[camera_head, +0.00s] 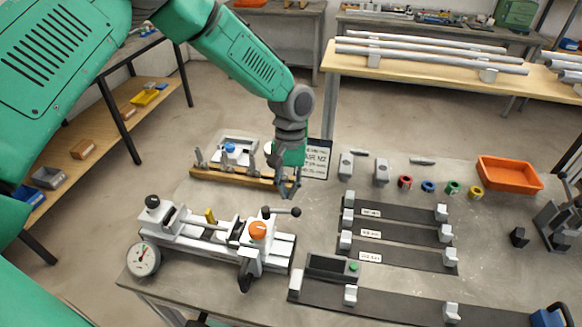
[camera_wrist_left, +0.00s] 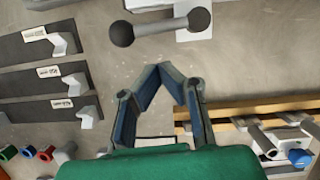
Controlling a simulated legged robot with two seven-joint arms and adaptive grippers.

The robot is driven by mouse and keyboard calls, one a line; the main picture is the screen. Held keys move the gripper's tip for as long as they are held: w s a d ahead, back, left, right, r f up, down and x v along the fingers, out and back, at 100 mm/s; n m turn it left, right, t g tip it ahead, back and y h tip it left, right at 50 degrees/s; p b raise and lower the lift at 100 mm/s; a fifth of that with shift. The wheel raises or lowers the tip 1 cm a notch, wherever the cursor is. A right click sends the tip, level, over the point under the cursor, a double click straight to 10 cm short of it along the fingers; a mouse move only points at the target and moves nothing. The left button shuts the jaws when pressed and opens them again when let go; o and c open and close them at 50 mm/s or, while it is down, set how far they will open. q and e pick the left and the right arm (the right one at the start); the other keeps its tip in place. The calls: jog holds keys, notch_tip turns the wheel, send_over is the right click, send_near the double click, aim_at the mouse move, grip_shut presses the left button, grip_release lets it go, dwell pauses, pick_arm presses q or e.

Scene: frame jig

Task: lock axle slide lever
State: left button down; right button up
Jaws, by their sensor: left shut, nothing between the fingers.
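The jig (camera_head: 190,230) is a pale metal fixture on the near left of the table. A bar lever with a dark ball at each end (camera_head: 281,212) sits at its back right corner; I take it for the axle slide lever. It also shows at the top of the left wrist view (camera_wrist_left: 160,28). My left gripper (camera_head: 288,194) hangs just behind the lever, apart from it. In the left wrist view its fingertips (camera_wrist_left: 159,70) meet with nothing between them, and a gap separates them from the bar.
A wooden rack with upright pegs (camera_head: 232,178) stands close to the left gripper. The jig carries an orange knob (camera_head: 258,230) and a dial gauge (camera_head: 143,259). Dark strips with pale blocks (camera_head: 400,214) lie to the right. An orange bin (camera_head: 509,175) stands farther back.

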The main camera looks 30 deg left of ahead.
pick_arm(q)
jog(key=shift+s+d, duration=0.3)
jog(key=shift+s, duration=0.6)
jog(key=shift+s+d, duration=0.15)
jog(key=shift+d, duration=0.05)
jog(key=shift+d+f, duration=0.1)
jog(key=shift+d, duration=0.1)
jog(key=shift+s+m+p, duration=0.4)
jog(key=shift+p, duration=0.15)
jog(key=shift+f, duration=0.2)
jog(key=shift+s, duration=0.1)
jog(key=v, duration=1.2)
jog(key=shift+w, duration=0.3)
